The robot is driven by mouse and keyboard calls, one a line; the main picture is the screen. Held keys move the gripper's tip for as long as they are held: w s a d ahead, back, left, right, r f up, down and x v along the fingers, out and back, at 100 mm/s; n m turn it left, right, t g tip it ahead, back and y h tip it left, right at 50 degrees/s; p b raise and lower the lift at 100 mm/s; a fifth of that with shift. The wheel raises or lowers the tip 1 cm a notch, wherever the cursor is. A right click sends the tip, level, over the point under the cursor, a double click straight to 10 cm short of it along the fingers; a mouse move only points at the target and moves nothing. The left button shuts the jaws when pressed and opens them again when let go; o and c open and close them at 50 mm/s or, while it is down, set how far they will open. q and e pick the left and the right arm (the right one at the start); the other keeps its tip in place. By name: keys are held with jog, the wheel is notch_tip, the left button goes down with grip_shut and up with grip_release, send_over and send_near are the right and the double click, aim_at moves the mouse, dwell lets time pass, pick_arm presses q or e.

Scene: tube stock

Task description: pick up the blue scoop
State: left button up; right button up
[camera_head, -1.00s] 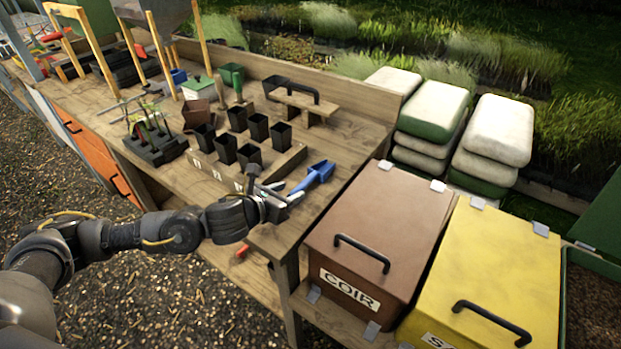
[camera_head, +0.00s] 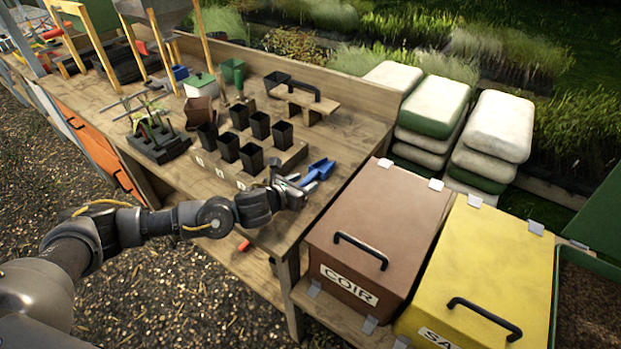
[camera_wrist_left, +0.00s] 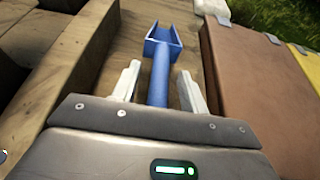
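The blue scoop (camera_head: 318,172) lies on the wooden bench near its right end, beside the block of black pots. In the left wrist view the scoop (camera_wrist_left: 162,50) points away from me, its handle running back between the two pale fingers. My left gripper (camera_head: 298,183) is at the handle end of the scoop, low over the bench. In the left wrist view the left gripper (camera_wrist_left: 160,85) is open, with a gap on each side of the handle. The handle's near end is hidden behind the gripper body. My right gripper is not in view.
A wooden block (camera_head: 287,160) with several black pots stands just left of the scoop. The brown COIR bin (camera_head: 385,225) and a yellow bin (camera_head: 480,265) stand to the right. A wooden float (camera_head: 305,99) with a black handle lies behind. Bare bench (camera_head: 350,135) lies beyond the scoop.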

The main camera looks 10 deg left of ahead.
pick_arm(q)
grip_shut()
jog(key=shift+r, duration=0.1)
